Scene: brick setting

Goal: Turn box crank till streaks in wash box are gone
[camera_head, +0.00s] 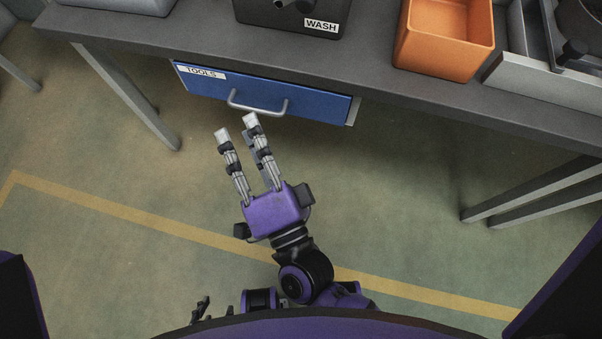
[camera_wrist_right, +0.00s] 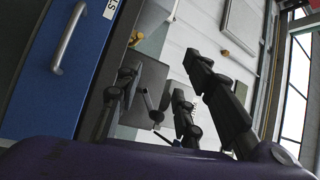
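The dark wash box (camera_head: 270,17), with a white WASH label, stands on the table at the top of the head view. The top edge cuts it off. A grey metal part shows on it, but I cannot tell if it is the crank. Any streaks are out of sight. My right gripper (camera_head: 236,127) is open and empty, below the table edge and just in front of the blue drawer's handle. Its spread fingers also show in the right wrist view (camera_wrist_right: 165,100). My left gripper (camera_head: 203,309) is low in the head view, partly hidden by my body, far from the box.
The blue TOOLS drawer (camera_head: 315,105) hangs under the grey table (camera_head: 190,40); its handle (camera_head: 257,108) faces my right gripper. An orange bin (camera_head: 443,60) stands right of the wash box. Table legs (camera_head: 130,95) stand on both sides. The floor between is clear.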

